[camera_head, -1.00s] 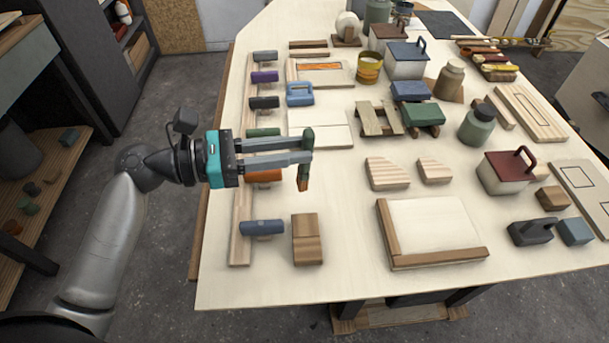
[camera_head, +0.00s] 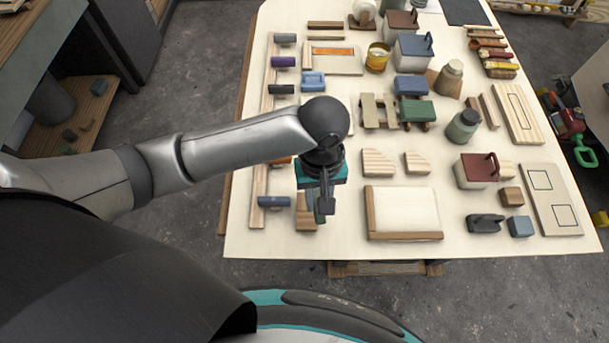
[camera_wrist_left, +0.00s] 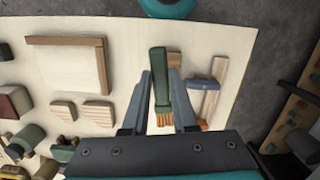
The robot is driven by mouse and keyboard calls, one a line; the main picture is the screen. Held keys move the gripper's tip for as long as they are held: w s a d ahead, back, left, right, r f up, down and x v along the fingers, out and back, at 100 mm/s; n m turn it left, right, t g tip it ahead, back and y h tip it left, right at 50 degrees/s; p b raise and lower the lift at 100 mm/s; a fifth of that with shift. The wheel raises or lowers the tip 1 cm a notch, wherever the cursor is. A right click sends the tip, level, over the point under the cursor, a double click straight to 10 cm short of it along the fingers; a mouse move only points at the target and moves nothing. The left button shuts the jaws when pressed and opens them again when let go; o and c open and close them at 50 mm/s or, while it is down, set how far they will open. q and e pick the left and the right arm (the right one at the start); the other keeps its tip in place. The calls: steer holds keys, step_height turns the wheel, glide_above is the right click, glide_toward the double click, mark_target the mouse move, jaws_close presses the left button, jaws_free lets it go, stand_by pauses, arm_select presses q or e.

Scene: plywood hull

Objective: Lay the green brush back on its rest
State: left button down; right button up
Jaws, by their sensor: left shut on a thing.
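My left gripper (camera_wrist_left: 160,80) is shut on the green brush (camera_wrist_left: 159,66), with one finger on each side of it. The brush's orange-brown bristles (camera_wrist_left: 165,119) point toward the wrist camera's lower edge. In the head view the left gripper (camera_head: 322,208) points down over the table's near left part, and the brush is mostly hidden there. A two-tone wooden block (camera_head: 305,218) lies close beside the gripper and also shows beside the brush in the wrist view (camera_wrist_left: 174,62). I cannot tell whether this block is the rest, or whether the brush touches it. My right gripper is not in view.
A wooden strip (camera_head: 258,182) carrying several coloured handles runs along the table's left side; a blue handle (camera_head: 273,201) is near the gripper. A wood-edged white board (camera_head: 405,236) lies to the right. Bare tabletop (camera_head: 285,242) shows along the front edge.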

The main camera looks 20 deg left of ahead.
arm_select(q)
steer(key=a+m+t+p, duration=0.1)
steer(key=a+m+p, duration=0.1)
steer(key=a, duration=0.1)
steer(key=b, duration=0.1)
glide_toward(305, 219)
steer(key=f+b, duration=0.1)
steer(key=b, duration=0.1)
steer(key=f+b, duration=0.1)
steer(key=b, duration=0.2)
steer(key=shift+s+d+f+y, duration=0.15)
steer(key=shift+s+d+y, duration=0.05)
steer(key=shift+y, duration=0.1)
steer(key=shift+f+b, duration=0.45)
steer(key=shift+f, duration=1.55)
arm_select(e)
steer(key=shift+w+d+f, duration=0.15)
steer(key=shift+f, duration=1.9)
arm_select(q)
steer(key=shift+r+p, duration=0.15)
steer(key=shift+p, duration=0.4)
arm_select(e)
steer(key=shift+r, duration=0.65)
arm_select(q)
steer(key=shift+p, duration=0.5)
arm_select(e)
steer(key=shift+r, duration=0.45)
